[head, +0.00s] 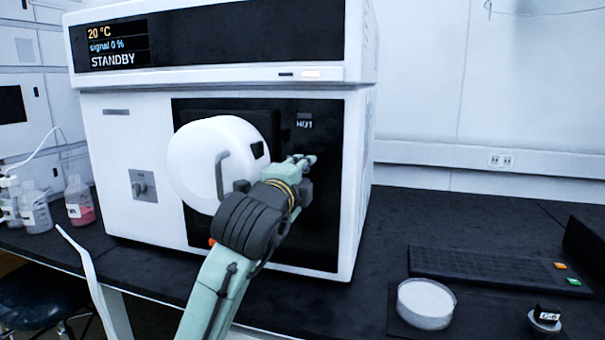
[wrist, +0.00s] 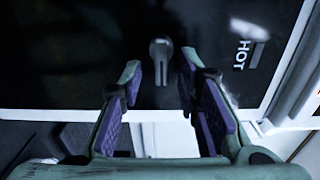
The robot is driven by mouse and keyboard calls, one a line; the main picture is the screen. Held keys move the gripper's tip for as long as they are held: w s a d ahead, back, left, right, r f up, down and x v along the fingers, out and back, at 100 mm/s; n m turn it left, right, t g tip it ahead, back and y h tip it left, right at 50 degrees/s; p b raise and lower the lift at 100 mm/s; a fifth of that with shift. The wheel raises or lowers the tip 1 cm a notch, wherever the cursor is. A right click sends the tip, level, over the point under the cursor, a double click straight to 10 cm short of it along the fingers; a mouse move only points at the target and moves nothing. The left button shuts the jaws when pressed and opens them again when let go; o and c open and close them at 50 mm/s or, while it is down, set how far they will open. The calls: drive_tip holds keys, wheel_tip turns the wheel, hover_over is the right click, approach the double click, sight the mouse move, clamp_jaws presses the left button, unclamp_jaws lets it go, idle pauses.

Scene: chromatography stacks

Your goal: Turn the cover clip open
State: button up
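The cover clip (wrist: 161,50) is a small grey piece with a rounded head and a short stem, on the black front panel in the wrist view. My gripper (wrist: 160,72) is open, its purple-padded fingers standing on either side of the line to the clip. The clip appears just beyond the fingertips; I see no contact with it. In the head view my gripper (head: 304,164) is close to the panel, right of the round white cover (head: 205,160) with its grey handle. My gripper seems to hide the clip there.
The cover is on a white instrument (head: 130,120) whose display reads STANDBY. A HOT label (wrist: 241,55) is on the panel, right of the clip. Bottles (head: 78,203) stand left; a keyboard (head: 480,268) and a round dish (head: 426,303) lie right on the dark bench.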

drive_tip(key=v, duration=1.1)
drive_tip(key=shift+s, duration=0.2)
drive_tip(key=shift+a, duration=0.1)
